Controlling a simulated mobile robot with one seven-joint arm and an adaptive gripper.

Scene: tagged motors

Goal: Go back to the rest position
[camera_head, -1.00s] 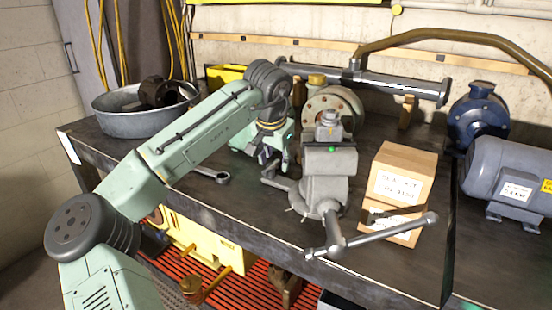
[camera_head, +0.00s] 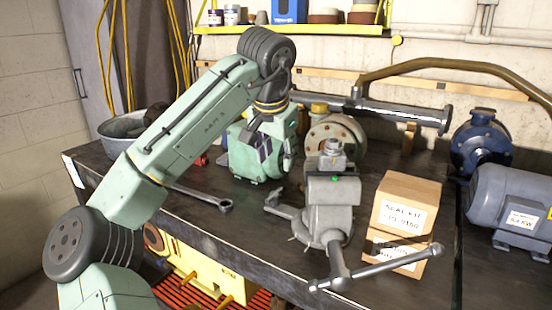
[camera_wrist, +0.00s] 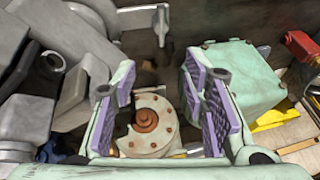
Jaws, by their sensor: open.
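My gripper (camera_head: 276,152) hangs from my raised, bent arm above the workbench (camera_head: 200,210), in front of the green housing (camera_head: 240,150) in the head view. In the wrist view my gripper (camera_wrist: 163,100) shows two fingers with purple pads, spread wide apart. Nothing is held between them. Between and beyond the fingers the wrist view shows a round beige flange (camera_wrist: 135,146) with an orange-brown centre. The green housing (camera_wrist: 240,75) lies to the right of the fingers there. In the head view my wrist partly hides the housing.
A grey vise (camera_head: 327,195) with a long handle stands right of my gripper. Labelled boxes (camera_head: 405,205), a blue pump (camera_head: 480,140) and a grey-blue motor (camera_head: 512,200) are further right. A wrench (camera_head: 205,197) lies on the left, near a metal basin (camera_head: 118,127). A yellow shelf (camera_head: 300,29) is behind.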

